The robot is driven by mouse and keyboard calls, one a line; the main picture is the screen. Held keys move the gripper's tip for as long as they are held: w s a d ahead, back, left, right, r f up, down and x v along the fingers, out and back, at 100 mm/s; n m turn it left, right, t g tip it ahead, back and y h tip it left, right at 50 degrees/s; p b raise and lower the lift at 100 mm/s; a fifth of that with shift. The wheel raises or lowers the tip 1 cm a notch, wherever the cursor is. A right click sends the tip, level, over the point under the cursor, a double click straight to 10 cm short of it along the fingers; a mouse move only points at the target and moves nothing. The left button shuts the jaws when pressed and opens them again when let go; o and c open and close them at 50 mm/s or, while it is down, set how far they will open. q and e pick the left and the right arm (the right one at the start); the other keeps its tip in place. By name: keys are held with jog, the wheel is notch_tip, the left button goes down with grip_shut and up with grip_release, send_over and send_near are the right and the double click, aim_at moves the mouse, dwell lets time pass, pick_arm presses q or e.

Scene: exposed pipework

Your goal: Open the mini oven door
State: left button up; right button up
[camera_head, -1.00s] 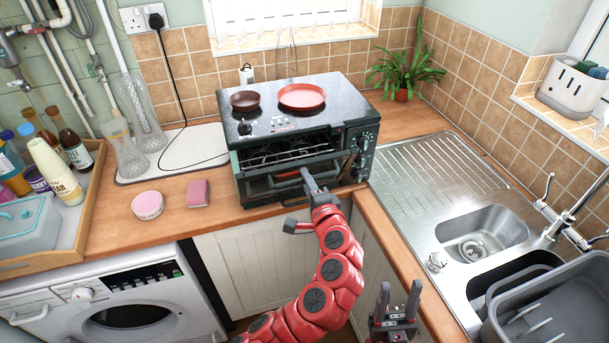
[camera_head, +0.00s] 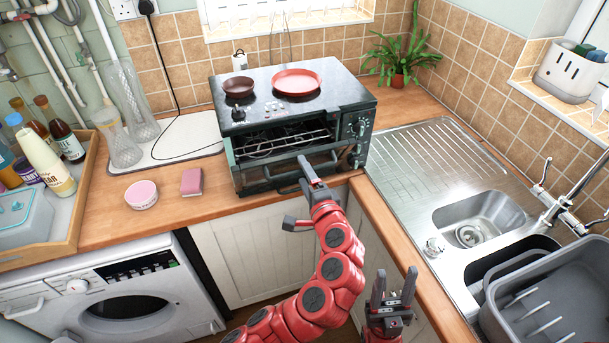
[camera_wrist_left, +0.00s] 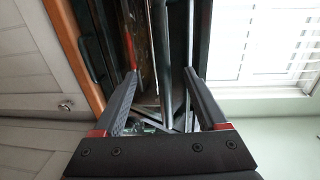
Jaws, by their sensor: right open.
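The mini oven (camera_head: 235,160) stands on the wooden counter with its front facing me. Its wire rack (camera_head: 290,142) shows in the upper part of the front. The door's horizontal handle bar (camera_head: 325,163) runs below the rack; I cannot tell exactly how far the door is tilted. My left gripper (camera_head: 296,195) is at the oven front with its fingers apart, one over the bar and one lower. In the left wrist view a silvery bar (camera_wrist_left: 160,45) lies between the open fingers (camera_wrist_left: 162,73), with gaps beside it. My right gripper (camera_head: 393,285) is open and empty, low before the counter.
Two pans, brown (camera_head: 238,86) and red (camera_head: 297,82), sit on the oven top. A pink sponge (camera_head: 192,182) and a round pink tub (camera_head: 141,195) lie to its left. The sink (camera_head: 480,215) is at right, with a grey rack (camera_head: 555,310). A washing machine (camera_head: 125,300) stands below left.

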pick_arm(q)
jog(key=shift+o, duration=0.8)
jog(key=shift+s, duration=0.1)
jog(key=f+b+v, duration=0.1)
jog(key=b+v, duration=0.1)
jog(key=v, duration=0.8)
jog(key=shift+d, duration=0.3)
jog(key=shift+r, duration=0.15)
